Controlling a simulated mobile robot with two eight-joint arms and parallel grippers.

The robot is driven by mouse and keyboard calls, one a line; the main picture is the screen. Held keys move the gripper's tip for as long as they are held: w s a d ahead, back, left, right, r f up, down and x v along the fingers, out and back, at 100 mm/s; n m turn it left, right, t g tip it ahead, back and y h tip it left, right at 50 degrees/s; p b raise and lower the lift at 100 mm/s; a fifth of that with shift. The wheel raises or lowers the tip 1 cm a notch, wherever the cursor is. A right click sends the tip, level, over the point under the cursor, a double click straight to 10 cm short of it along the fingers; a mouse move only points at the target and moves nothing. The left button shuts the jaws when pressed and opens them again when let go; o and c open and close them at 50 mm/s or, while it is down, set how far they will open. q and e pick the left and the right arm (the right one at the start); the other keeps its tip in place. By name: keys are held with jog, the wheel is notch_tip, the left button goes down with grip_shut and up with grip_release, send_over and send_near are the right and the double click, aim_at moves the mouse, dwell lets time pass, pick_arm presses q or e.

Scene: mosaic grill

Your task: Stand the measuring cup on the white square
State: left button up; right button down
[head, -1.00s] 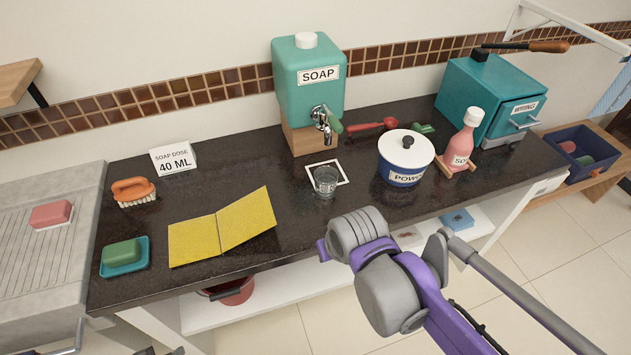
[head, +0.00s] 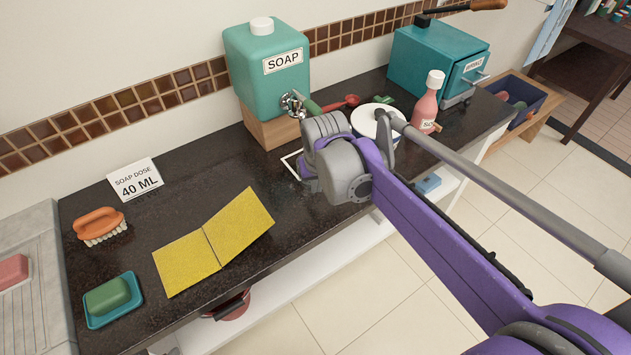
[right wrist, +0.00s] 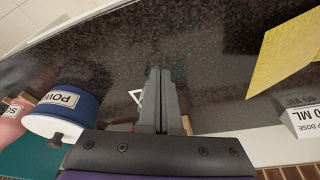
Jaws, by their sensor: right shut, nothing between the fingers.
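The white square (head: 289,163) is a white outline on the dark counter in front of the soap dispenser (head: 268,75). My right arm hides most of it in the head view. A small corner also shows in the right wrist view, left of the fingers. The clear measuring cup is hidden now; a second ago it stood at the square's front edge. My right gripper (right wrist: 160,72) is shut and empty, its fingers over the counter near the square. My left gripper is not in view.
The white-lidded blue pot (right wrist: 64,109) stands close beside my right gripper, with a pink bottle (head: 427,102) beyond it. A yellow folded card (head: 213,243), brush (head: 100,225), soap dish (head: 113,299) and dose sign (head: 136,180) occupy the left counter.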

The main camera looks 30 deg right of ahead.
aim_at(314, 201)
jog(key=x, duration=0.7)
jog(key=shift+w+f+b, duration=0.15)
jog(key=shift+w+b, duration=0.05)
jog(key=shift+b, duration=0.15)
jog(key=shift+w+d+r, duration=0.15)
jog(key=shift+w+d, duration=0.05)
jog(key=shift+w, duration=0.4)
jog(key=shift+w+d+r, duration=0.1)
jog(key=shift+w+d, duration=0.15)
jog(key=shift+w, duration=0.35)
jog(key=shift+w+d, duration=0.15)
jog(key=shift+w, duration=0.4)
jog(key=shift+w+d, duration=0.3)
jog(key=shift+w, duration=0.6)
jog(key=shift+w+d, duration=0.3)
jog(key=shift+w, duration=0.6)
jog(key=shift+s+a+f, duration=0.1)
jog(key=shift+s, duration=0.1)
